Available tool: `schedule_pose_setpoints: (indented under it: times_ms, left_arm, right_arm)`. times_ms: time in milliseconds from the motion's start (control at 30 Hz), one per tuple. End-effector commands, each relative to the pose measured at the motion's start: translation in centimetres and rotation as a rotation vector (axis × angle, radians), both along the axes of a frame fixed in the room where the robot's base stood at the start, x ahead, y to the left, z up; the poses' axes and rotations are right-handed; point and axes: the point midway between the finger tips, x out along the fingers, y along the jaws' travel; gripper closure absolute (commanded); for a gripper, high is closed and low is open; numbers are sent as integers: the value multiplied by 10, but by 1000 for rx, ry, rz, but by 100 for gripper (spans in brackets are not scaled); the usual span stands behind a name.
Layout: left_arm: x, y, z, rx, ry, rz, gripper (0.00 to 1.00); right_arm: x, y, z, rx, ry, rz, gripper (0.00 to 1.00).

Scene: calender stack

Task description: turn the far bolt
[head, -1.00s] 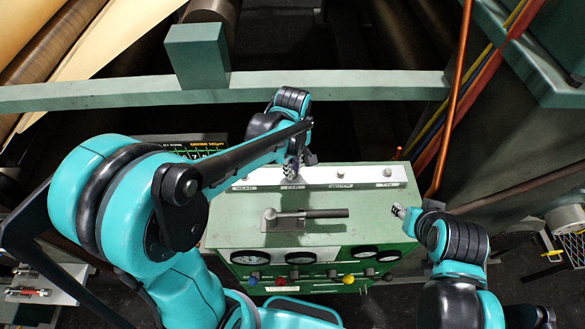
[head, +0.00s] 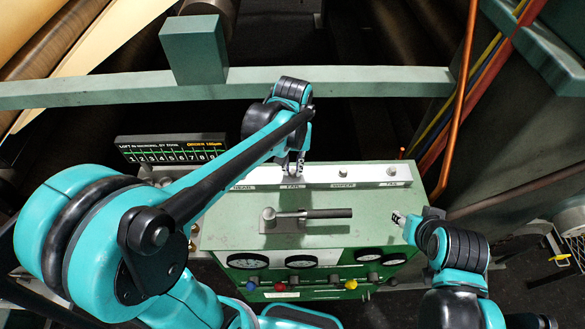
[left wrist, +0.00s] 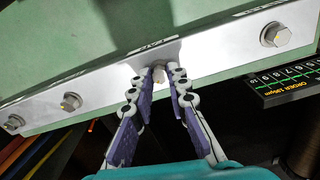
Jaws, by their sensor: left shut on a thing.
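A white strip (head: 318,177) along the back of the green cabinet carries a row of hex bolts, with small labels in front of them; one reads FAR. My left gripper (head: 292,168) points down at the bolt by that label. In the left wrist view, my left gripper (left wrist: 160,80) is shut on the far bolt (left wrist: 158,69), with a purple-padded finger on either side of its head, which is mostly hidden. Another bolt (left wrist: 275,35) shows to the right and two more to the left. My right gripper (head: 398,218) hangs by the cabinet's right edge, its fingers too small to read.
A lever (head: 310,213) lies on the cabinet top (head: 225,235). Gauges and coloured knobs line the cabinet's front. A numbered black display (head: 170,150) stands behind on the left. A green beam (head: 350,84) crosses behind the strip. Orange pipes (head: 455,110) run at right.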

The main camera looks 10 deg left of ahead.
Motion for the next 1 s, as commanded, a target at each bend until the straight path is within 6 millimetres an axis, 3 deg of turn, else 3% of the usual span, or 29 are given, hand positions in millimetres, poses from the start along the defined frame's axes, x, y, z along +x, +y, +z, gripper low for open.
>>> schedule_pose_setpoints:
  times_ms: [600, 1000]
  left_arm:
    - [0, 0, 0, 1, -1, -562, 100]
    - [1, 0, 1, 1, -1, -781, 100]
  right_arm:
    - [0, 0, -20, 0, 0, 0, 60]
    - [0, 0, -25, 0, 0, 0, 60]
